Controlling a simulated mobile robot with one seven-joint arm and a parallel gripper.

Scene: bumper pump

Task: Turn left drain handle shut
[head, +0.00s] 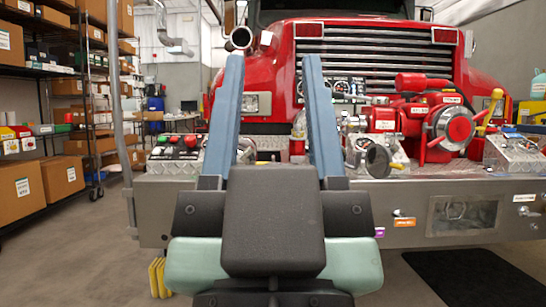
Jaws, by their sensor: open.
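Small drain handles sit on the front face of the steel bumper (436,185). An orange handle (404,222) lies right of my gripper, and a small purple piece (380,232) shows just left of it. I cannot tell which is the left drain handle or read the tags, and my gripper hides the bumper's middle. My gripper (273,58) is open and empty, its two long blue fingers spread and pointing forward toward the truck. It is apart from the handles, to their left in the picture.
A red pump (438,118) with a yellow lever (491,112) stands on the bumper. A control box (176,147) is at the bumper's left end. Shelves with boxes (22,190) line the left. A black mat (470,277) lies on the floor right.

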